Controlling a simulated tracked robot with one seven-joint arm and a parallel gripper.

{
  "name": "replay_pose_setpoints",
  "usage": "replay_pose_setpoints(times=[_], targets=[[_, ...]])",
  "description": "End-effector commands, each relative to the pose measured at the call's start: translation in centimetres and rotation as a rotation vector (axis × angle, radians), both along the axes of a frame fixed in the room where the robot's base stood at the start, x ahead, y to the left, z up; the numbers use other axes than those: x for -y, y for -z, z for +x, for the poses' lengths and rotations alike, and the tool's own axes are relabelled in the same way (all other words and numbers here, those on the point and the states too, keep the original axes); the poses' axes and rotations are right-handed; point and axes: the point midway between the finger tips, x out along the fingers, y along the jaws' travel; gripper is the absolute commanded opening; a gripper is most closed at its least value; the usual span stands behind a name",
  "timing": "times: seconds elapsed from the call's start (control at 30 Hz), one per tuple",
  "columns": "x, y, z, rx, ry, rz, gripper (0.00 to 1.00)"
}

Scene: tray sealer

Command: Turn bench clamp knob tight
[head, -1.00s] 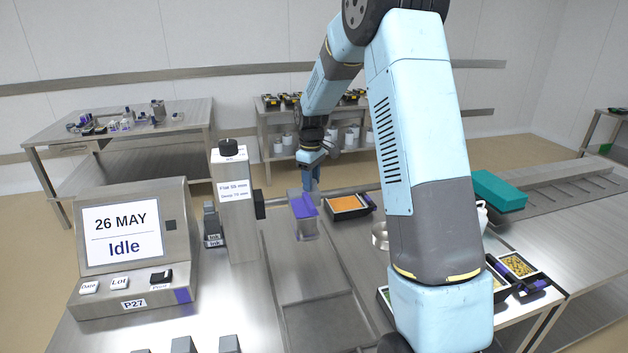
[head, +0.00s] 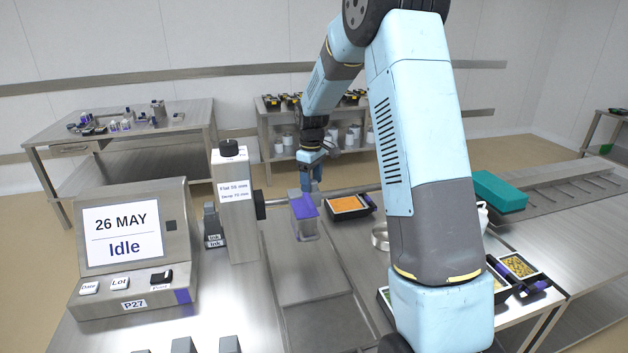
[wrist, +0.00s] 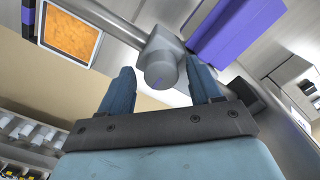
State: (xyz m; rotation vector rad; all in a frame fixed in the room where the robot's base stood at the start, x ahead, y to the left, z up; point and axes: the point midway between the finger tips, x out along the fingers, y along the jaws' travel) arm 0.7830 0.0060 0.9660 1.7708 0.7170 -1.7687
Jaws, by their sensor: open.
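The bench clamp knob is a grey round knob (wrist: 160,65) on a block on a metal rail, seen in the wrist view. My gripper (wrist: 163,80) is open, with one blue finger on each side of the knob's near end. I cannot tell whether either finger touches it. In the head view my gripper (head: 312,183) is at the rail behind a purple-topped clear block (head: 305,208). The knob cannot be made out there.
The rail (head: 345,189) runs along the bench's far edge. A black tray with orange contents (head: 346,206) lies right of the purple-topped block. A labelled metal post (head: 233,205) and a screen unit reading "Idle" (head: 124,247) stand to the left.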

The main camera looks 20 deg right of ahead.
Motion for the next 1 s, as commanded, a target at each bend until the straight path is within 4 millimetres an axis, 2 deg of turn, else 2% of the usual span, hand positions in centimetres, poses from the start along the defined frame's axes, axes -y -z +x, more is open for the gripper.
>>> replay_pose_setpoints(times=[0.17,0.6,0.8,1.0], targets=[[-0.1,-1.2,0.0,0.001,-0.002,0.001,0.65],[-0.3,-6.8,0.0,0.003,-0.004,0.000,0.65],[-0.4,-7.7,0.0,0.000,-0.006,0.000,0.65],[-0.6,-7.8,0.0,0.000,-0.007,0.000,0.65]])
